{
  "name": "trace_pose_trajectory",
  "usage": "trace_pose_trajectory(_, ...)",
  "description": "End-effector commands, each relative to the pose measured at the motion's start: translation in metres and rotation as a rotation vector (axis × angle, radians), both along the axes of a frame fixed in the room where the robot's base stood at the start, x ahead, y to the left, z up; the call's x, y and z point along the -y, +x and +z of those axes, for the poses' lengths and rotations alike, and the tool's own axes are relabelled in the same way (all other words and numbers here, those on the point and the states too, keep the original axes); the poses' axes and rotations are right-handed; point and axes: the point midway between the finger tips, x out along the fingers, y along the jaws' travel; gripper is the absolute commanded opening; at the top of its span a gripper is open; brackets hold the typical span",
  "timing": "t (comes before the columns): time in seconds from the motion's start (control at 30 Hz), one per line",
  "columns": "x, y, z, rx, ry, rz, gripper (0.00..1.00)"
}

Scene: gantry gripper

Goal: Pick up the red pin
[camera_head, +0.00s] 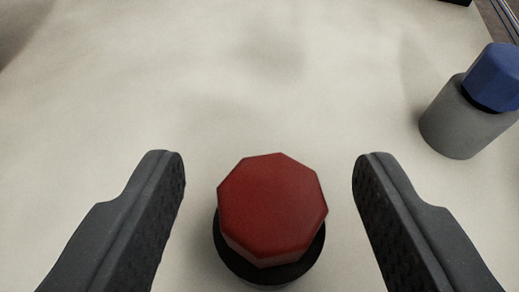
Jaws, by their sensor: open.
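The red pin (271,207) has a red, many-sided head above a round black collar. It stands on the pale surface at the lower middle of the view, seen from above. My gripper (268,160) is open. One dark finger is on each side of the red pin, with a clear gap to it on both sides. Nothing is held. The lower part of the pin is hidden under its head and collar.
A blue-topped pin with a grey cylindrical body (464,122) stands to the right, beyond the right finger. The pale surface (200,80) is clear ahead and to the left. A dark object shows at the top right edge.

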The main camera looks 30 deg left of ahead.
Motion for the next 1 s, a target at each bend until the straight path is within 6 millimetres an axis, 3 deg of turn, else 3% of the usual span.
trace_pose_trajectory(0.4, -0.0051, 0.0105, -0.0045, 0.000, 0.000, -0.001, 0.56)
trace_pose_trajectory(0.57, -0.0049, 0.0105, -0.0045, 0.000, 0.000, -0.001, 0.11)
trace_pose_trajectory(0.6, -0.0048, 0.0104, -0.0044, 0.000, 0.000, -0.001, 0.08)
trace_pose_trajectory(1.0, -0.0044, 0.0106, 0.0001, 0.001, 0.000, -0.002, 0.08)
